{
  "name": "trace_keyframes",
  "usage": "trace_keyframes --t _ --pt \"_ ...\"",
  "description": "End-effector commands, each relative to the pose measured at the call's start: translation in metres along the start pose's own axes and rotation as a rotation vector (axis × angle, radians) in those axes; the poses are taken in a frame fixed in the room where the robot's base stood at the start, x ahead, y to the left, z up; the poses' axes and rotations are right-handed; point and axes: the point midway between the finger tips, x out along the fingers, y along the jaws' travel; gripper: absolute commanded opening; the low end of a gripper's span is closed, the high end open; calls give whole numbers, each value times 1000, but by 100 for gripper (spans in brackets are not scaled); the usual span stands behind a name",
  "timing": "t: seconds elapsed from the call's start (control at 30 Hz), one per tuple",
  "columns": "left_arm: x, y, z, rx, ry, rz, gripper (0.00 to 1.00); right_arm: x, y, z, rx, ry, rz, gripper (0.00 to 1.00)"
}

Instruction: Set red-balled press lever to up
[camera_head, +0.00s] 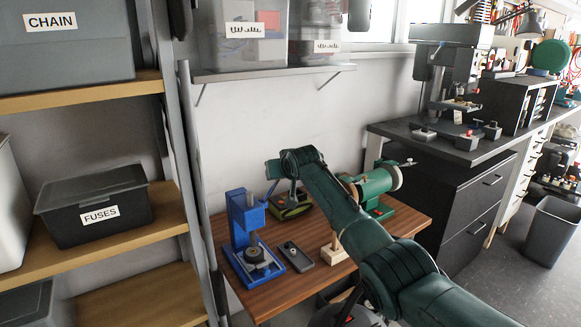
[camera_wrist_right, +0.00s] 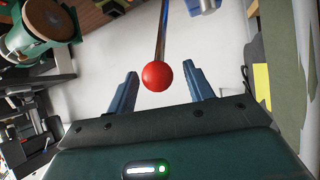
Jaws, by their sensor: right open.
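The blue press (camera_head: 240,215) stands upright at the left end of the wooden workbench. In the right wrist view, its lever is a thin metal rod ending in a red ball (camera_wrist_right: 157,76). The ball sits between the two blue fingers of my right gripper (camera_wrist_right: 161,84), with visible gaps on both sides. The gripper is open and not clamped on it. In the head view, my green right arm reaches over the bench, its hand (camera_head: 273,172) close to the right of the press top. The lever and ball are not clearly visible there. My left gripper is not in view.
A dark phone-like device (camera_head: 296,253) lies beside the press base. A green machine (camera_head: 376,186) stands at the bench's back right, with a green-black tool (camera_head: 291,205) behind the press. Shelving with a FUSES bin (camera_head: 95,207) stands close at left. The wooden bench (camera_head: 285,291) is clear in front.

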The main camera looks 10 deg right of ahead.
Motion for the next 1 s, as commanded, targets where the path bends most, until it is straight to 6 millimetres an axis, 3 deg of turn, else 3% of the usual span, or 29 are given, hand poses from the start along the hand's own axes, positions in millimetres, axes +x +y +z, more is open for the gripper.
trace_keyframes --t 0.37,0.8,1.0 --pt "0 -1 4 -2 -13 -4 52 -40 1 1 0 2 1 52" --pt "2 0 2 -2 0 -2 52 -104 0 1 1 4 0 52" --pt "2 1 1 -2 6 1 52 -120 0 0 1 2 0 52"
